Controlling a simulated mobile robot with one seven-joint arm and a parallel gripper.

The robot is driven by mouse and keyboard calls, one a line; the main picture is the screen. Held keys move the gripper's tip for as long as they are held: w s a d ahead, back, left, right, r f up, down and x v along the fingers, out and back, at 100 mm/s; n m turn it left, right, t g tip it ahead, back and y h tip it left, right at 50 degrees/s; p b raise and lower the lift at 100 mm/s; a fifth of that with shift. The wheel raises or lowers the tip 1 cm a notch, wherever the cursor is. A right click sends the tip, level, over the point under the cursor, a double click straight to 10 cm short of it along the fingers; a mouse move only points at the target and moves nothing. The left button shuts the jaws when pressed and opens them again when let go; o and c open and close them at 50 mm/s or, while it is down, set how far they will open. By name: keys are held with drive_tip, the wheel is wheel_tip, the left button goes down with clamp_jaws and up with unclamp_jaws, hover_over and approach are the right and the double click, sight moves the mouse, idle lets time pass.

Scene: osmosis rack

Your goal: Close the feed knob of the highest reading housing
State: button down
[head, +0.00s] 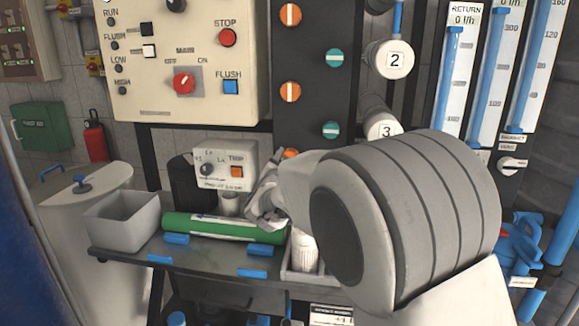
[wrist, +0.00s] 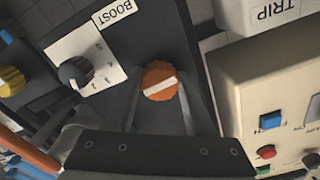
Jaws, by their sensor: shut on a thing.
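An orange feed knob (wrist: 160,82) with a white bar sits between the two fingers of my gripper (wrist: 160,95) in the wrist view, and the gripper is shut on it. The bar runs almost across that picture, slightly tilted. In the head view this lowest orange knob (head: 290,153) is mostly hidden behind my gripper (head: 268,200). Two more orange knobs, an upper one (head: 290,14) and a middle one (head: 290,92), have upright bars. Housings 2 (head: 395,60) and 3 (head: 384,127) show white end caps. The housing readings cannot be read.
A shelf (head: 130,262) below carries a grey bin (head: 125,222) and a green cylinder (head: 225,227). A pump box with a TRIP button (head: 237,171) stands left of my gripper. Teal knobs (head: 335,58) and flow tubes (head: 455,75) are nearby.

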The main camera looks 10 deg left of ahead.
drive_tip(key=shift+m+b, duration=0.3)
drive_tip(key=shift+m, duration=0.4)
drive_tip(key=shift+c, duration=1.3)
unclamp_jaws()
drive_tip(key=s+d+p, duration=0.1)
drive_tip(key=s+p, duration=0.2)
drive_tip(key=s, duration=1.4)
drive_tip(key=shift+s, duration=0.25)
